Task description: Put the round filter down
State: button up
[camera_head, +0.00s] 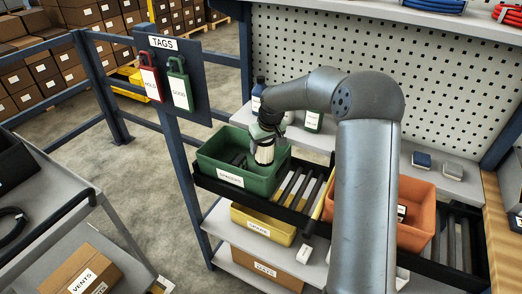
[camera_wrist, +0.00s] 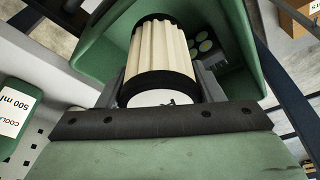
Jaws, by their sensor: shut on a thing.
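The round filter (camera_wrist: 159,58) is a cream pleated cylinder with black end bands. It fills the upper middle of the wrist view, between the fingers of my gripper (camera_wrist: 160,85). In the head view the filter (camera_head: 264,153) shows below my gripper (camera_head: 265,140), over the green bin (camera_head: 228,181). My gripper is shut on the filter. The green bin's wall (camera_wrist: 240,75) surrounds the filter in the wrist view. Whether the filter touches the bin's floor cannot be told. Dark items lie in the bin beside it.
An orange bin (camera_head: 418,205) stands on the roller shelf to the right, partly behind my arm. A yellow bin (camera_head: 262,224) is on the shelf below. Bottles (camera_head: 313,121) stand behind the green bin. Red and green tags (camera_head: 179,84) hang on the post at left.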

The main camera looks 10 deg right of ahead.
aim_at(261, 155)
jog(key=shift+w+a+f, duration=0.35)
jog(key=shift+w+f, duration=0.25)
jog(key=shift+f, duration=0.2)
notch_tip(261, 155, down, 3)
jog(key=shift+f+p, duration=0.1)
jog(key=shift+p, duration=0.3)
jog(key=shift+f+b, duration=0.6)
jog(key=shift+f, duration=0.05)
jog(key=o, duration=1.1)
jog(key=shift+c, duration=0.2)
jog(key=shift+r, duration=0.1)
